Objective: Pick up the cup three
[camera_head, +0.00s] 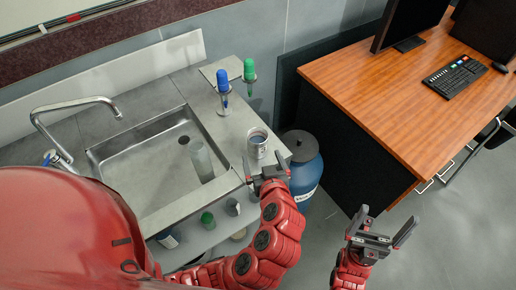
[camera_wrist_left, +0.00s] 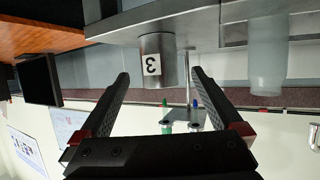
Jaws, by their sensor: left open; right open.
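Cup three (camera_head: 258,144) is a grey metal cup with a bluish inside, standing upright near the counter's front right corner. In the upside-down left wrist view, the cup (camera_wrist_left: 158,50) shows a white label with a 3. My left gripper (camera_head: 266,166) is open and empty just in front of the cup, at the counter's edge. In the wrist view its fingertips (camera_wrist_left: 160,76) lie to either side of the cup, with the cup beyond them and apart from them. My right gripper (camera_head: 387,220) is open and empty over the floor at the right.
A metal sink (camera_head: 130,165) with a translucent cylinder (camera_head: 201,161) lies left of the cup. Blue-topped (camera_head: 223,82) and green-topped (camera_head: 249,72) items stand in holders behind it. A blue barrel (camera_head: 304,168) stands beside the counter. A wooden desk (camera_head: 400,110) is at right.

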